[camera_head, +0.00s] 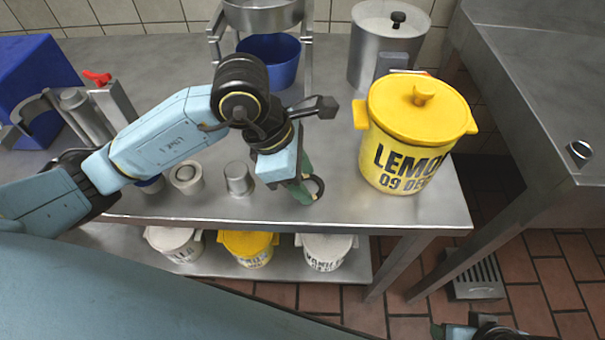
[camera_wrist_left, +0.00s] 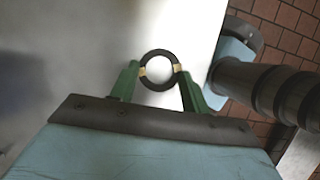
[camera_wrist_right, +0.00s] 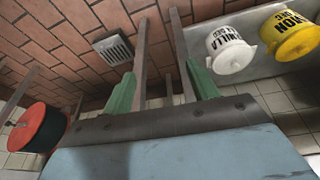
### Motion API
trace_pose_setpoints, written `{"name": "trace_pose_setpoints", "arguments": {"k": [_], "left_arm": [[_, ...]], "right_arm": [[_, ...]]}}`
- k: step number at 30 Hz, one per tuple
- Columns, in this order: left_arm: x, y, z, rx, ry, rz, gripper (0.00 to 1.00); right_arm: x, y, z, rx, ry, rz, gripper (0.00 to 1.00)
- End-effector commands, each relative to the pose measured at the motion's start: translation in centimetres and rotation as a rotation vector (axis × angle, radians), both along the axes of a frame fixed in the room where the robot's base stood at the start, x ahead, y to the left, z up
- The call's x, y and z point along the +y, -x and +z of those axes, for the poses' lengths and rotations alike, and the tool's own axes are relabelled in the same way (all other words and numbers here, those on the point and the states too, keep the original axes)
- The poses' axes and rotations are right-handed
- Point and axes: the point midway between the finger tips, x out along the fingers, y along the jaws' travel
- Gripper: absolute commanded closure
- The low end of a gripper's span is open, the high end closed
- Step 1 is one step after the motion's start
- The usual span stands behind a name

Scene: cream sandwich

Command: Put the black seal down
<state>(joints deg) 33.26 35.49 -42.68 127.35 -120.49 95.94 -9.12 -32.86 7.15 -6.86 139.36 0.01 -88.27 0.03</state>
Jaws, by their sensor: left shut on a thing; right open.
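The black seal (camera_wrist_left: 159,54) is a ring held between the green fingertips of my left gripper (camera_wrist_left: 158,72). In the head view the seal (camera_head: 318,186) shows beside the left gripper (camera_head: 304,188), over the front part of the steel table (camera_head: 215,215). I cannot tell whether the seal touches the tabletop. My right gripper (camera_wrist_right: 157,82) is open and empty, with the floor and a lower shelf beyond it in the right wrist view.
A yellow lemon pot (camera_head: 405,125) stands right of the left gripper. A blue bowl (camera_head: 270,62) and steel pot (camera_head: 372,55) are behind. Lidded tubs sit on the lower shelf (camera_head: 212,268).

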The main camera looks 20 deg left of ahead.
Motion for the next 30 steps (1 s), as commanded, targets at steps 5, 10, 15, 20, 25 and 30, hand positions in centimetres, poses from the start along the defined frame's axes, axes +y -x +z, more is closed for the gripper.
{"name": "trace_pose_setpoints", "arguments": {"k": [5, 10, 15, 20, 25, 30], "left_arm": [[0.0, 0.0, -0.2, 0.000, 0.000, 0.000, 0.78], [0.0, 0.0, -0.1, 0.000, 0.000, 0.000, 0.32], [0.0, 0.0, -0.1, 0.000, 0.000, 0.000, 0.32], [0.0, 0.0, 0.0, 0.000, 0.000, 0.000, 0.32], [0.6, 0.1, 1.5, -0.001, -0.001, 0.002, 0.32], [1.7, 0.4, 4.5, -0.004, -0.001, 0.002, 0.32]], "right_arm": [[0.2, -0.5, 0.2, -0.030, -0.008, 0.003, 0.41], [0.2, -0.5, 0.2, -0.027, -0.006, 0.003, 0.41], [0.2, -0.5, 0.2, -0.027, -0.006, 0.003, 0.41], [0.1, -0.3, 0.1, -0.015, -0.003, 0.001, 0.41], [-0.3, -0.2, -1.1, 0.015, 0.009, 0.000, 0.41], [-1.0, -0.7, -3.6, 0.031, 0.025, 0.002, 0.41]]}}
